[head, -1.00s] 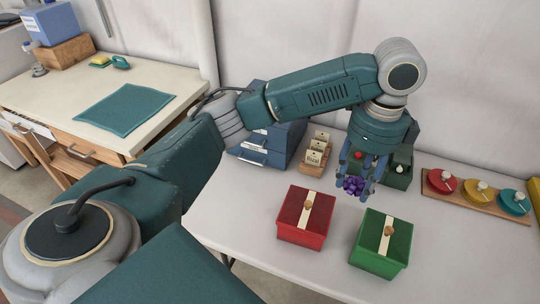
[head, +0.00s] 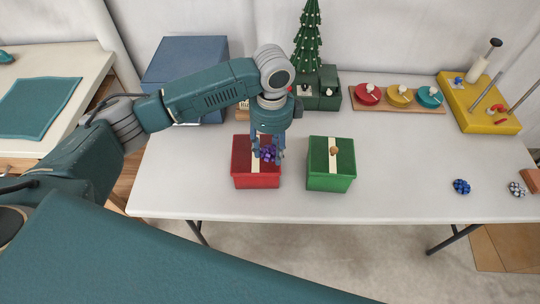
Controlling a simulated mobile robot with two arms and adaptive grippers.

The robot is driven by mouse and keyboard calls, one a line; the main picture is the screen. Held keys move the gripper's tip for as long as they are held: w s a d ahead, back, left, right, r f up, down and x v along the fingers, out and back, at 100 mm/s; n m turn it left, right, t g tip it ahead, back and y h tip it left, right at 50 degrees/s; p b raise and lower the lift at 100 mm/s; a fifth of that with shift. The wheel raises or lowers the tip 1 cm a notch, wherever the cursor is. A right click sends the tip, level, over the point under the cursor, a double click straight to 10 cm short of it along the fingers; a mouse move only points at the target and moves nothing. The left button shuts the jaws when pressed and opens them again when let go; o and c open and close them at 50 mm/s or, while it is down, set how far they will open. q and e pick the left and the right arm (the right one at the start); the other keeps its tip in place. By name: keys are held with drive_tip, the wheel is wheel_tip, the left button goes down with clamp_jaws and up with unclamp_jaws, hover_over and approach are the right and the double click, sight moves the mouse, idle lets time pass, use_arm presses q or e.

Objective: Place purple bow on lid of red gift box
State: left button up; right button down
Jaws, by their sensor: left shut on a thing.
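The red gift box (head: 257,181) stands on the white table with a cream ribbon strip down its lid and front. My left gripper (head: 268,152) points down over its lid, shut on the purple bow (head: 269,155). The bow is over the right half of the lid; I cannot tell whether it touches the lid. The gripper hides the back right of the lid and its knob. My right gripper is not in view.
A green gift box (head: 331,181) stands close to the right. Behind are a small green tree (head: 307,40), a board with coloured discs (head: 398,109) and a yellow stand (head: 480,115). A blue bow (head: 461,186) lies at the right. The table's front middle is clear.

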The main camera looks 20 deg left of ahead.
sight(271, 165)
use_arm(q)
drive_tip(key=shift+f, duration=0.35)
wheel_tip(271, 165, down, 4)
drive_tip(key=shift+p, duration=0.35)
drive_tip(key=shift+f, duration=0.15)
drive_tip(key=o, duration=0.7)
drive_tip(key=shift+o, duration=0.2)
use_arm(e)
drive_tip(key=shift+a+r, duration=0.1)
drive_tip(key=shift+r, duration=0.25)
use_arm(q)
drive_tip(key=r+b, duration=0.1)
drive_tip(key=r, duration=0.4)
drive_tip(key=r+b, duration=0.1)
drive_tip(key=r, duration=0.5)
drive_tip(key=shift+d, duration=0.2)
drive_tip(key=shift+r, duration=0.65)
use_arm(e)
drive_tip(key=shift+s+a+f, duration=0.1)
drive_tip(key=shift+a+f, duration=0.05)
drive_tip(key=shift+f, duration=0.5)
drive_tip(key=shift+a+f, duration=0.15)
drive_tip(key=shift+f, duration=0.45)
